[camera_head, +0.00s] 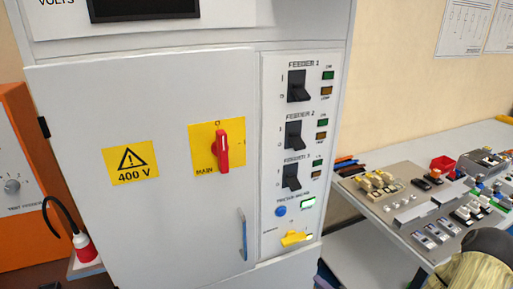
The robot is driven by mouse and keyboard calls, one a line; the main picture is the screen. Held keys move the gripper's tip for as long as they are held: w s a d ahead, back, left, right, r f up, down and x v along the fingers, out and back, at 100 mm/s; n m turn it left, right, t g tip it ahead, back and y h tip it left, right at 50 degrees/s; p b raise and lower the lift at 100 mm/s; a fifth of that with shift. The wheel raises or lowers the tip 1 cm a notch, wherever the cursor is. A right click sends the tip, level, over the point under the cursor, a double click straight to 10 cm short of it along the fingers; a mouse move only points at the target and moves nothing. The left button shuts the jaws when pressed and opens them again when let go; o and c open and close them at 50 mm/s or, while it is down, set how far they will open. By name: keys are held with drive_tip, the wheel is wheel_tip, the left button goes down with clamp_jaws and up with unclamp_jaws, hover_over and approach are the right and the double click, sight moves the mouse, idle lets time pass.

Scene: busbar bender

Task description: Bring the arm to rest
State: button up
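My arm and gripper cannot be made out in the head view. A grey electrical cabinet (80,110) fills the middle, its door closed. The red main switch (222,150) on its yellow plate has its handle upright. To its right a panel holds three black feeder switches: feeder 1 (298,86), feeder 2 (293,135) and feeder 3 (291,177). Each has a green and an amber lamp beside it. Below are a blue round button (281,211), a lit green lamp (308,202) and a yellow part (296,238).
An orange cabinet (22,200) stands at left, with a red plug (85,248) on a black cable nearby. A dark, pale-fronted rounded thing (480,265) fills the lower right corner.

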drive_tip(key=s+a+r+n+g+h+p, duration=0.2)
drive_tip(key=s+r+n+g+h, duration=0.1)
drive_tip(key=r, duration=0.5)
drive_tip(key=s+a+r+n+g+h+p, duration=0.1)
drive_tip(key=s+a+r+n+g+h, duration=0.2)
drive_tip(key=s+r+n+g, duration=0.3)
wheel_tip(320, 180, up, 3)
drive_tip(key=n+g+h, duration=0.1)
drive_tip(key=n+g, duration=0.1)
drive_tip(key=shift+s+a+g+p, duration=0.15)
drive_tip(key=shift+s+g+p, duration=0.05)
drive_tip(key=shift+g+p, duration=0.15)
drive_tip(key=shift+a, duration=0.1)
drive_tip(key=shift+a, duration=0.1)
